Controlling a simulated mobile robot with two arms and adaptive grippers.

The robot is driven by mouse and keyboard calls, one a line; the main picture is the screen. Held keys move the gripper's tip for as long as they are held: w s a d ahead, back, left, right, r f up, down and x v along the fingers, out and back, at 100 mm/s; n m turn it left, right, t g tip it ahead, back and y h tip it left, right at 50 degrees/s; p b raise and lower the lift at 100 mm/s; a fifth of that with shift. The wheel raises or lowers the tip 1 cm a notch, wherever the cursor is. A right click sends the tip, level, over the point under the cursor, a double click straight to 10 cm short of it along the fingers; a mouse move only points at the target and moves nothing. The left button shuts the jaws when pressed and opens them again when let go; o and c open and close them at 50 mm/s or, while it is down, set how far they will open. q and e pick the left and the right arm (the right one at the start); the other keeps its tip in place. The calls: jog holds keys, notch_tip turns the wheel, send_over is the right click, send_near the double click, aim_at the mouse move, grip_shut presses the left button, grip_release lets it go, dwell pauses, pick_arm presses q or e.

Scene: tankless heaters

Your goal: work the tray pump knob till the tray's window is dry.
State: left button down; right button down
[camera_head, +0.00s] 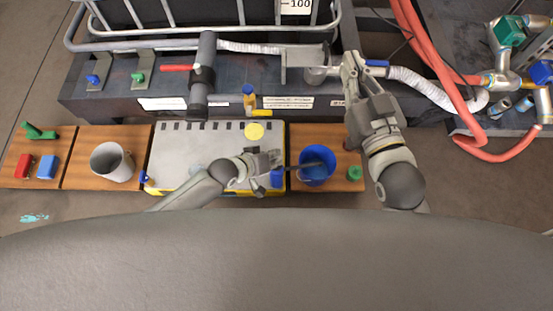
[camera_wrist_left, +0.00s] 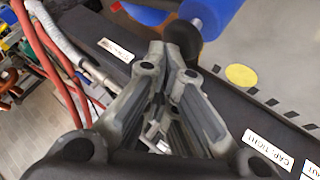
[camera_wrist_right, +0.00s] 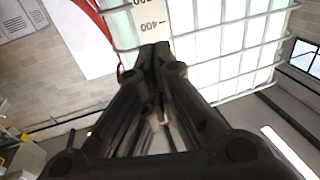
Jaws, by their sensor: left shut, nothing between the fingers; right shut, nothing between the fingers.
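The pale grey tray (camera_head: 190,145) with yellow edges lies in the middle of the bench, with a yellow disc (camera_head: 254,131) on it. I cannot make out whether its window is wet. A blue pump-like part (camera_head: 277,178) stands at its right end. A black ball knob (camera_wrist_left: 183,40) shows in the left wrist view beside a blue cylinder (camera_wrist_left: 210,14). My left gripper (camera_head: 279,156) is shut and empty, its fingertips at the knob; contact is unclear. A dark spout (camera_head: 303,166) reaches over the blue bucket (camera_head: 316,174). My right gripper (camera_head: 350,58) is shut and empty, raised away from the tray.
A white cup (camera_head: 111,162) and red (camera_head: 23,166) and blue (camera_head: 48,167) blocks stand at the left. A grey pipe (camera_head: 203,75) with a red handle (camera_head: 177,68) overhangs the tray's back. Red hoses (camera_head: 425,50) run at the right. A caged tank (camera_head: 200,12) stands behind.

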pick_arm(q)
jog(key=shift+r+p, duration=0.25)
jog(key=shift+p, duration=0.05)
jog(key=shift+r+p, duration=0.65)
jog(key=shift+p, duration=0.05)
jog(key=shift+r+p, duration=0.4)
jog(key=shift+p, duration=0.05)
jog(key=shift+r+p, duration=0.35)
jog(key=shift+p, duration=0.05)
jog(key=shift+r, duration=0.15)
pick_arm(e)
jog(key=s+d+f+g+h, duration=0.1)
jog(key=s+d+f+g, duration=0.1)
jog(key=s+f+g, duration=0.3)
jog(key=s+d+f+g+h, duration=0.2)
jog(key=s+f+g, duration=0.3)
jog(key=f, duration=0.5)
jog(key=shift+d+m+g, duration=0.3)
jog(key=shift+d, duration=0.25)
jog(key=shift+s+a, duration=0.1)
